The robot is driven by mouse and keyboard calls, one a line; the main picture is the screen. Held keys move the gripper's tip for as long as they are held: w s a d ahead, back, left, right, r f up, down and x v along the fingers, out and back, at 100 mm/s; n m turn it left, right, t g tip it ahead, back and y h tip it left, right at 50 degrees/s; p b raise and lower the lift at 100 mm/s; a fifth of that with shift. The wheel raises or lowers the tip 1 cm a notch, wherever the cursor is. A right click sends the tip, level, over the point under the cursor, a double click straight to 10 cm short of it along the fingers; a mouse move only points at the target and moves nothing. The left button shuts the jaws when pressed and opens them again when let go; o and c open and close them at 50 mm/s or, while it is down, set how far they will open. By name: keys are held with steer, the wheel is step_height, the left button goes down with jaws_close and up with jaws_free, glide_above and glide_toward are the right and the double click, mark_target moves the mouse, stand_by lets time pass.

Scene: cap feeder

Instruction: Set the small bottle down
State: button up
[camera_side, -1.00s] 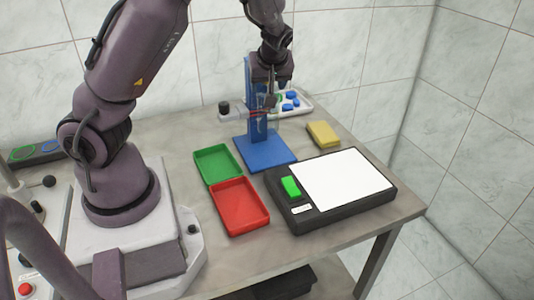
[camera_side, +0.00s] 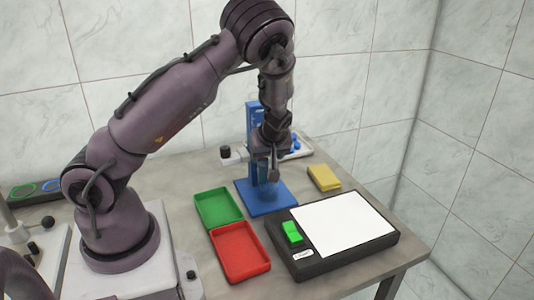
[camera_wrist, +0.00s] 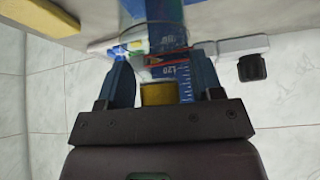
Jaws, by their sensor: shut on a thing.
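My gripper (camera_wrist: 163,78) is shut on the small bottle, whose yellow-brown end (camera_wrist: 158,94) shows between the two dark blue fingers in the wrist view. In the side view my gripper (camera_side: 272,172) points down in front of the blue stand, above its flat blue base (camera_side: 278,205). The bottle is too small and too hidden there to make out its lower end, so I cannot tell whether it touches the base. The stand's blue upright (camera_side: 252,120) rises behind my gripper; a blue scale marked in white shows close behind the fingers in the wrist view.
A white clamp arm with a black knob (camera_wrist: 252,67) projects from the stand. A green tray (camera_side: 218,207) and red tray (camera_side: 240,252) lie left of the base. A black device with a white panel (camera_side: 343,222) lies right. A yellow block (camera_side: 323,178) and white tray with blue pieces are behind.

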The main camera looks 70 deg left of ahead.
steer(key=o, duration=1.4)
steer(key=shift+f, duration=0.1)
steer(key=w+v, duration=0.1)
steer(key=v, duration=1.1)
steer(key=s+d+r+m+h, duration=0.1)
steer(key=s+d+m+h, duration=0.45)
steer(key=d, duration=0.25)
steer(key=s+d+r+m+t+h, duration=0.1)
steer(key=s+d+r+m+t, duration=0.3)
steer(key=s+d+r+m, duration=0.4)
step_height(320, 180, up, 4)
steer(key=s+m, duration=0.2)
steer(key=m, duration=0.1)
steer(key=shift+f+t, duration=0.2)
steer(key=shift+t, duration=0.2)
